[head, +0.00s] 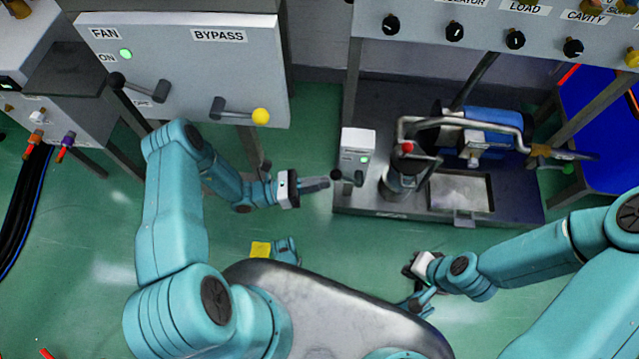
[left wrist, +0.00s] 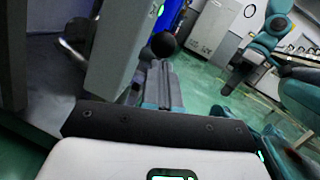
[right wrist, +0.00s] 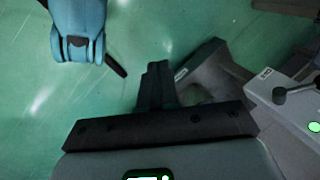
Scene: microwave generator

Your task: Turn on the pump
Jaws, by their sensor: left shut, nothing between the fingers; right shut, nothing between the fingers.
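The pump (head: 490,130), with a blue motor and bent grey pipes, stands on a dark metal base. A small grey switch box (head: 356,145) with a lit green light stands at the base's left front. Its lever ends in a black ball (head: 336,175). My left gripper (head: 328,182) is shut and empty, with its tips just left of the ball. In the left wrist view, the ball (left wrist: 163,44) appears just beyond the shut fingers (left wrist: 160,80); contact is unclear. My right gripper (head: 410,262) is low over the floor, shut and empty, away from the box.
A FAN and BYPASS panel (head: 185,70) with levers stands at upper left. A knob panel (head: 480,35) overhangs the pump at the back. A red-knobbed valve (head: 407,147) is right of the switch box. Green floor (head: 320,235) is open in front of the base.

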